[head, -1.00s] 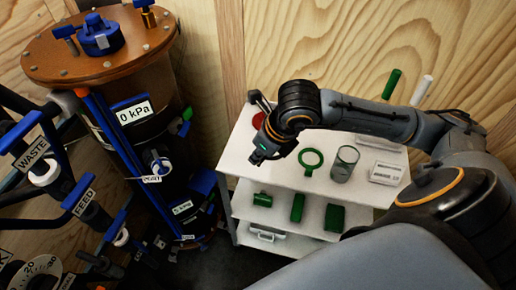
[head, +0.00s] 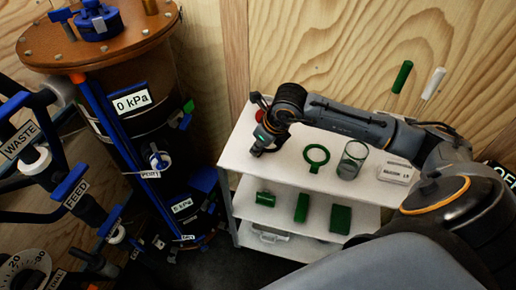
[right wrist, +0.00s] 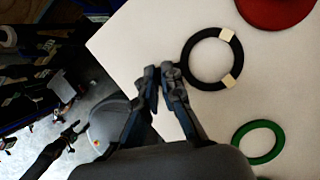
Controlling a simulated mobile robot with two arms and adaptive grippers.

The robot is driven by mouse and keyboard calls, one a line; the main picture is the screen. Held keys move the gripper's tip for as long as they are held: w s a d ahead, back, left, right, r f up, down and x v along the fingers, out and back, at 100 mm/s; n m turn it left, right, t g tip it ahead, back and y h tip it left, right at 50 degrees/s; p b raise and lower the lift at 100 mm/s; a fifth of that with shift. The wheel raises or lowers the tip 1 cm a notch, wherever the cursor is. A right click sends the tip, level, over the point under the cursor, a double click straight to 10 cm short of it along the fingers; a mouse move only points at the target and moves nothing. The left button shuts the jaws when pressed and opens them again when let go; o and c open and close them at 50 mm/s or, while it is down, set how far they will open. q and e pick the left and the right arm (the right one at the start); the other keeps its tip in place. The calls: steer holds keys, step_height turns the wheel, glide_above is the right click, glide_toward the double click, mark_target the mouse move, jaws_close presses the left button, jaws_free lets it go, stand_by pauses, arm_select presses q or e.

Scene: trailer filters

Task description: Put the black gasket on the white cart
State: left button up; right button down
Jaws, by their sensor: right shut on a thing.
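The black gasket (right wrist: 187,70), a ring with two pale tabs, shows in the right wrist view over the white top of the cart. My right gripper (right wrist: 168,72) is shut on its left edge. I cannot tell whether the ring rests on the surface or is just above it. In the head view my right gripper (head: 258,151) is over the left part of the white cart (head: 240,155), and the gasket is hidden there. A dark arm end, likely my left gripper (right wrist: 75,129), shows small at the left of the wrist view; its jaws are unclear.
A green ring (head: 316,156), a clear cylinder (head: 352,160) and a white labelled box (head: 396,172) share the cart top. A red disc (right wrist: 275,12) is near the gasket. Green parts (head: 301,208) fill the middle shelf. A tall blue-and-black vessel (head: 130,110) stands left.

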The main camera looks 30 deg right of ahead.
steer(key=shift+r, duration=0.1)
steer(key=c, duration=1.5)
jaws_free()
steer(key=b+v, duration=0.1)
steer(key=v, duration=1.1)
